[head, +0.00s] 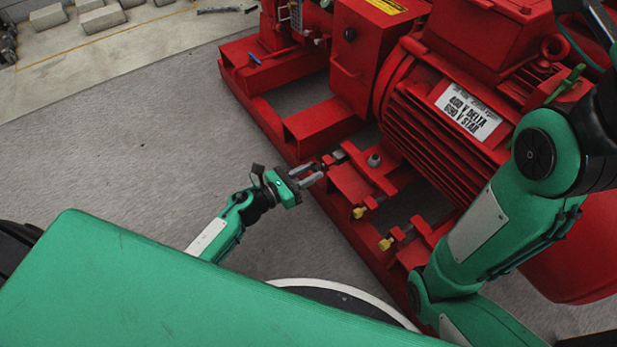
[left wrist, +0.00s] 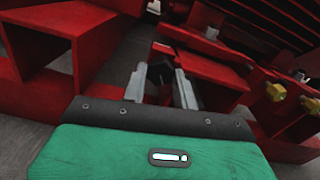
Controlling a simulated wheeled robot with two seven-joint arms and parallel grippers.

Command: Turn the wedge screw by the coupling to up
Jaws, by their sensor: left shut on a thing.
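My left gripper (head: 318,171) reaches in from the left to the near edge of the red pump base. Its two grey fingers are shut on the wedge screw (head: 329,161) by the coupling, a small dark piece at the end of a red block. In the left wrist view the fingers (left wrist: 160,88) point away from me at the red base, and the screw between them is dark and hard to make out. Its up or down setting cannot be told. My right arm is at the right, but its gripper is not in view.
Two yellow-headed screws (head: 360,211) (head: 386,243) stick out along the same base edge. The red motor (head: 435,120) with a white voltage label stands behind. A blue piece (head: 254,58) lies on the base at the upper left. Grey floor (head: 120,150) at the left is clear.

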